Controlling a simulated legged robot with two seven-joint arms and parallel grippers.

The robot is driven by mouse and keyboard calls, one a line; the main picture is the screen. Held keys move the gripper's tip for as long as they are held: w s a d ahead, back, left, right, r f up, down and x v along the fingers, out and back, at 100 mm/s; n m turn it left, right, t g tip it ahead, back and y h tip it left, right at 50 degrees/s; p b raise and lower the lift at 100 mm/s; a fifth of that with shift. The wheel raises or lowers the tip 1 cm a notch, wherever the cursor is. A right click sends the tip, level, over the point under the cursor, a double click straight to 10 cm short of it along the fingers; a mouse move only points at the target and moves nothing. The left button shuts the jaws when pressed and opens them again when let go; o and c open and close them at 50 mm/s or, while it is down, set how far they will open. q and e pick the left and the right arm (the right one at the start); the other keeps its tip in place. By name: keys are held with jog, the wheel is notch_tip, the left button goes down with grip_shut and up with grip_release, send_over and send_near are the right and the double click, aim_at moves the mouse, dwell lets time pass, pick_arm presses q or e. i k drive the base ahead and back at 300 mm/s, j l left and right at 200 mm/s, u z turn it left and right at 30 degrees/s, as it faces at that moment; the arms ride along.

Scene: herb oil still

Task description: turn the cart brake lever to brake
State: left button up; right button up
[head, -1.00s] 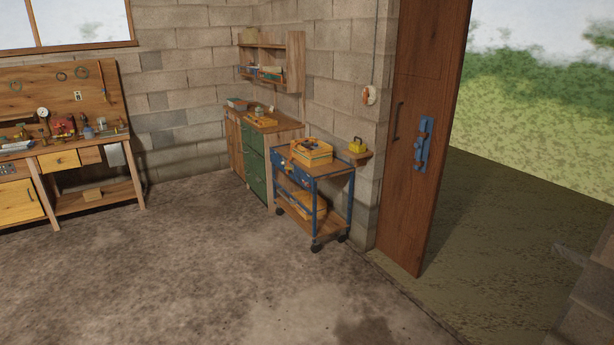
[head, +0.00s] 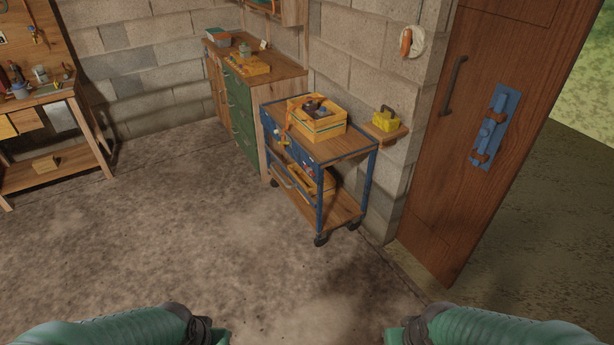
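The cart (head: 320,205) has a blue frame, wooden shelves and dark casters, and stands against the block wall right of centre in the head view. Small yellow and red parts show on its blue front panel (head: 296,155). I cannot tell which part is the brake lever or how it is set; it is too small to make out. Green links of my two arms enter at the bottom left and bottom right corners, well short of the cart. My grippers do not show.
A yellow crate (head: 326,128) sits on the cart's top. A green-drawered cabinet (head: 240,118) stands to its left. A yellow box (head: 385,121) is on a wall shelf. A wooden door (head: 450,160) stands at right. The floor (head: 230,240) before the cart is clear.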

aim_at(309, 170)
jog(key=i+j+u, duration=0.1)
jog(key=i+j, duration=0.15)
jog(key=i, duration=0.8)
jog(key=i+j, duration=0.2)
jog(key=i, duration=0.85)
jog(key=i+j+u, duration=0.15)
jog(key=i, duration=0.9)
